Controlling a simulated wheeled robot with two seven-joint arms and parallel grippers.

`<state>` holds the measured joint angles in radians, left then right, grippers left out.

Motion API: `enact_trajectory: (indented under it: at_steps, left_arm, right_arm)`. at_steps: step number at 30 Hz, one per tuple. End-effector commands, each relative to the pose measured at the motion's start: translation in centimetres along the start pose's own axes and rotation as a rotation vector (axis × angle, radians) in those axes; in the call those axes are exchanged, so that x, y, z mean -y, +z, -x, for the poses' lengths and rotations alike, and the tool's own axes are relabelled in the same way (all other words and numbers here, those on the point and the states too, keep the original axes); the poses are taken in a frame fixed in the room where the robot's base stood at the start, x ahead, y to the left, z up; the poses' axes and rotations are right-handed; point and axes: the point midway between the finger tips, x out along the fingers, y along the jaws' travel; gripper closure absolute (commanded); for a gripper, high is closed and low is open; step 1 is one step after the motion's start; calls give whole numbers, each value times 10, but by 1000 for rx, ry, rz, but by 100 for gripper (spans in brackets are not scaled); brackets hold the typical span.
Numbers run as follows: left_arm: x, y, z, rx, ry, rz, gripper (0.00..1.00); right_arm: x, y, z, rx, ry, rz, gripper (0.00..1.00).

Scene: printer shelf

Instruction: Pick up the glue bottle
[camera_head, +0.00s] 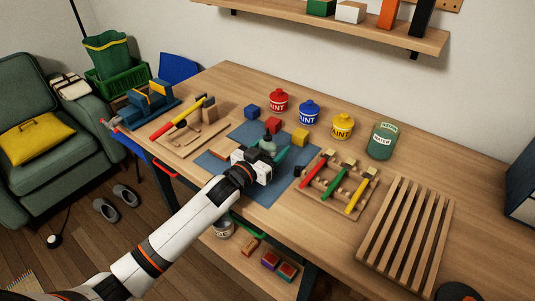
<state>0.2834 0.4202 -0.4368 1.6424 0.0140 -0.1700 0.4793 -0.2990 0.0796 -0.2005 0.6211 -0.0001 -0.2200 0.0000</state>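A grey-green bottle (267,144), which looks like the glue bottle, stands upright on the blue mat (247,133) on the workbench. My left gripper (274,161) reaches in low over the mat from the lower left, right by the bottle. The gripper body hides the bottle's lower part. A teal pointed piece (283,154) shows at the gripper's front; I cannot tell if it belongs to the bottle. The fingers are too small and covered to show whether they are open or touch the bottle. My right gripper is not in view.
Red, blue and yellow paint cans (308,112) and a green water jar (382,141) stand behind. Small blocks (300,137) lie on the mat. A tool rack (338,186) and slatted rack (404,233) are to the right, a wooden tool holder (190,132) to the left.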

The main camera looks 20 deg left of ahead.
Motion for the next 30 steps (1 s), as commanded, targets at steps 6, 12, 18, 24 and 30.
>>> enact_trajectory:
  at_steps: [6,12,18,24,30]
  left_arm:
    - [0,0,0,0,0,0,66]
    - [0,1,0,2,0,-1,66]
    - [0,20,0,6,0,-3,66]
    - [0,61,0,6,-1,-3,66]
    - [0,92,0,5,-1,-3,66]
  right_arm:
    - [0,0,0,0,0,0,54]
    - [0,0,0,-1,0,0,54]
    - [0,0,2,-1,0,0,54]
    - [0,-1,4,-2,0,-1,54]
    - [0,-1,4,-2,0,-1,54]
